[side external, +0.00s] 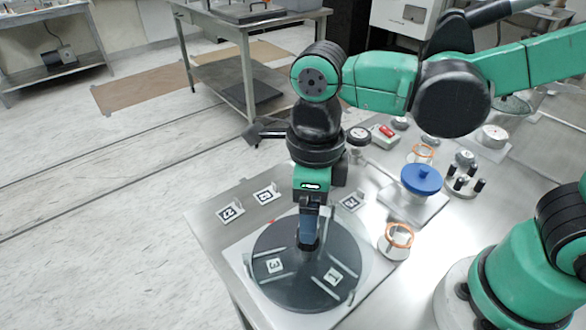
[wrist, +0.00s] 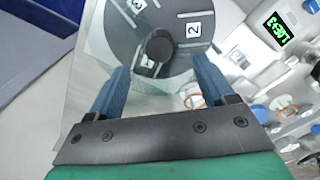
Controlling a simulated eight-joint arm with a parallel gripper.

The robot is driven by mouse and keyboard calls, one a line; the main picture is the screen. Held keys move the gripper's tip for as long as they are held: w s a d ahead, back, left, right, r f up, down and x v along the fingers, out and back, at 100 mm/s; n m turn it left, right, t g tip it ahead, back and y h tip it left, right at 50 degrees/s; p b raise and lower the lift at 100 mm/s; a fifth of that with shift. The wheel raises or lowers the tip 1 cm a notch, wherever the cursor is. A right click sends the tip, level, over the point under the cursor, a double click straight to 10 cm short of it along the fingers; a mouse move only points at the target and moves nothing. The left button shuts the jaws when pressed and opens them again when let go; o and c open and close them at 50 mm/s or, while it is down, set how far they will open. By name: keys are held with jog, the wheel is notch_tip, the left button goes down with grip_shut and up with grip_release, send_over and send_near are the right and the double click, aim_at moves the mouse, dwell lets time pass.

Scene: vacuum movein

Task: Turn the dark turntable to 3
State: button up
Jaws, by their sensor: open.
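The dark turntable (side external: 303,290) is a round disc on a pale square plate at the front of the metal table. Its white labels 3 (side external: 274,265) and 1 (side external: 333,276) show in the side view. The wrist view shows the turntable (wrist: 121,37) with label 2 (wrist: 193,29), label 3 partly at the top edge, label 1 partly covered, and a dark round central knob (wrist: 158,45). My gripper (side external: 309,245) points down over the disc's middle. In the wrist view my gripper (wrist: 159,64) is open, its blue fingers either side of the knob in the picture; contact cannot be told.
An orange-rimmed glass jar (side external: 397,238) stands close to the disc's right. A blue lid (side external: 421,180) and a knobbed holder (side external: 464,184) are farther right. Small marker signs (side external: 230,210) stand behind the disc. A green display (wrist: 279,27) shows in the wrist view.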

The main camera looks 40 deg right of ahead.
jog(key=shift+r, duration=0.25)
